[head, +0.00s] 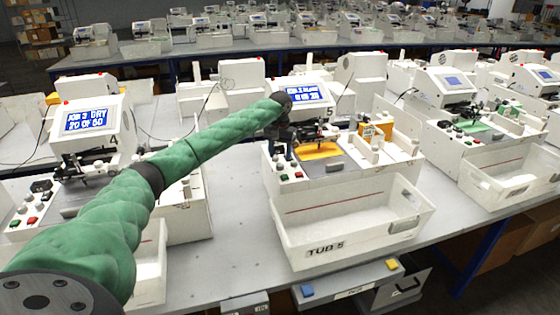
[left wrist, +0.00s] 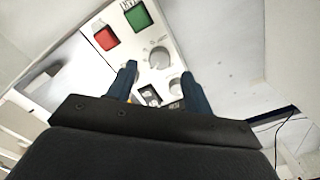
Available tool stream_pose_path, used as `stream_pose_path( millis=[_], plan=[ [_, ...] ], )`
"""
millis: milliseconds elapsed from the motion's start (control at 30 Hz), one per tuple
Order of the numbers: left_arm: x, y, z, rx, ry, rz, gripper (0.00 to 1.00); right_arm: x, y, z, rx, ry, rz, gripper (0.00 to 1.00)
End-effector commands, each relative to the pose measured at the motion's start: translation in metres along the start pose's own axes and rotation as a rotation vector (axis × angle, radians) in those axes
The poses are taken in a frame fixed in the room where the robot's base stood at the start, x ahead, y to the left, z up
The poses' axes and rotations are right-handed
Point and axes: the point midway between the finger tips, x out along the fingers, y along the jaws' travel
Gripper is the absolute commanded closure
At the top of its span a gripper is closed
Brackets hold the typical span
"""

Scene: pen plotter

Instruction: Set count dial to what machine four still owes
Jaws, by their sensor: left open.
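Machine four (head: 112,108), at the left, has a blue screen (head: 86,120) that appears to read "JOB 3 DRY, 20 OF 50". Machine five (head: 318,108) stands in the middle; its screen (head: 299,94) is lit, but its small text is hard to read. My left gripper (head: 289,154) is over the left side of machine five's panel. In the left wrist view the open, empty gripper (left wrist: 160,72) points at a white panel. One grey dial (left wrist: 158,57) lies between and just beyond the fingertips; another dial (left wrist: 175,86) is beside the right finger. I cannot tell which is the count dial.
A red button (left wrist: 106,38) and a green button (left wrist: 138,16) sit near the dials. A white tub marked TUB 5 (head: 350,238) stands in front of machine five. My left arm crosses in front of machine four's right side.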

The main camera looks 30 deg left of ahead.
Motion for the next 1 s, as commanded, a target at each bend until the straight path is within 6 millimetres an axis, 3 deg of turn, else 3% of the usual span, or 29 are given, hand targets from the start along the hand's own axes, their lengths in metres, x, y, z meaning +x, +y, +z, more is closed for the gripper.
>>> stream_pose_path(
  millis=[300,733,967,1000],
  plan=[
    [0.035,0.0,0.0,0.001,0.0,0.001,0.49,0.021,0.009,0.018,-0.009,0.016,0.011,1.0],
    [0.044,0.0,0.0,0.002,0.001,0.0,0.49,0.026,0.011,0.022,-0.011,0.022,0.013,1.0],
    [0.044,0.0,0.0,0.001,0.001,0.0,0.92,0.026,0.012,0.022,-0.011,0.023,0.014,1.0],
    [0.044,0.0,0.0,0.001,0.001,0.0,0.94,0.026,0.013,0.021,-0.011,0.023,0.014,1.0]
  ],
)
